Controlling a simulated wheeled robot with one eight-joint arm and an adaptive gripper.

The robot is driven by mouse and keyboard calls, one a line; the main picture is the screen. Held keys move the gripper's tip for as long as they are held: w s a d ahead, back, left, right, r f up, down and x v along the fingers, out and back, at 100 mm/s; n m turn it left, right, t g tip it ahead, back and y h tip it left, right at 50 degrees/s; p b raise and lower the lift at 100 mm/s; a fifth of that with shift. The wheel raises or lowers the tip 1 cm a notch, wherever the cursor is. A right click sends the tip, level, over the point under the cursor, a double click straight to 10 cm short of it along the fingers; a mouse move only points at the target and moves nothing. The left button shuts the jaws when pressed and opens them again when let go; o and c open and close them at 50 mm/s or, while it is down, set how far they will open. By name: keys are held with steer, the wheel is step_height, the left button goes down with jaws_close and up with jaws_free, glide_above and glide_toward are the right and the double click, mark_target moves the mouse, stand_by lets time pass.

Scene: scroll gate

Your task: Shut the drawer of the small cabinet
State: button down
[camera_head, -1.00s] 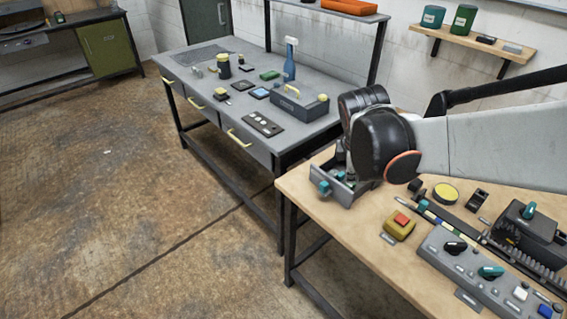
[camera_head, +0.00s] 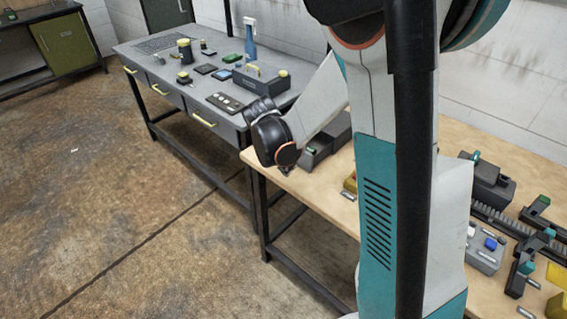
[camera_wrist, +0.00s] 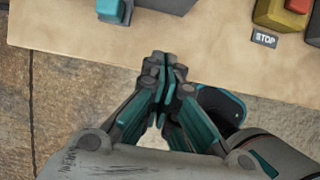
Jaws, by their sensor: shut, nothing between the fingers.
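The small grey cabinet (camera_head: 336,131) stands on the wooden bench, partly behind my arm in the head view. In the wrist view, a teal handle (camera_wrist: 112,9) shows at the top edge, on a dark grey part. My gripper (camera_wrist: 164,60) is shut and empty, in front of the bench's front edge and below the handle in the picture, a little to its right. It touches nothing that I can see. In the head view, my wrist hides most of it.
The wooden bench (camera_head: 306,184) has a yellow box with a red stop button (camera_wrist: 297,5) right of the handle. A grey workbench (camera_head: 150,52) with several items stands at the left. The floor (camera_head: 150,215) in front is clear.

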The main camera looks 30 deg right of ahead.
steer(key=b+x, duration=0.1)
steer(key=x, duration=0.2)
steer(key=shift+f, duration=0.4)
steer(key=d, duration=0.1)
steer(key=w+d+b, duration=0.1)
steer(key=d, duration=0.1)
steer(key=shift+d, duration=0.1)
steer(key=shift+w+d+r, duration=0.15)
steer(key=shift+w+d, duration=0.05)
steer(key=shift+d, duration=0.15)
glide_toward(322, 146)
steer(key=s+f, duration=0.1)
steer(key=f, duration=0.1)
steer(key=s+f, duration=0.2)
steer(key=shift+f, duration=0.2)
